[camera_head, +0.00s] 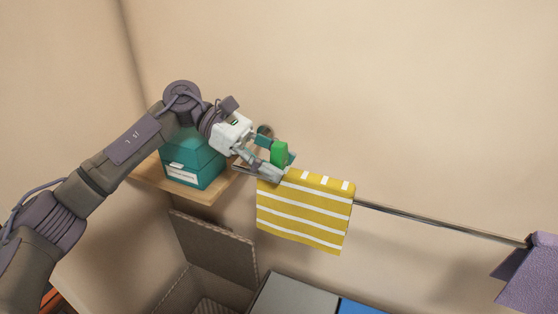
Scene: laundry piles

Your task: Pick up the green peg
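The green peg (279,153) shows as a small bright green block just above the left end of the yellow-and-white striped cloth (305,212), which hangs over a metal rail. My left gripper (274,160) reaches in from the left, with its fingers at the peg. A grey finger lies below and left of the peg, and darker teal parts show above and behind it. I cannot tell whether the fingers touch or grip the peg. My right gripper is not in view.
A teal box (194,164) stands on a wooden shelf (173,187) behind my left arm. The metal rail (440,221) runs right to a purple cloth (532,275). Below are an open cardboard box (214,252), a grey surface (293,299) and a blue item (358,307).

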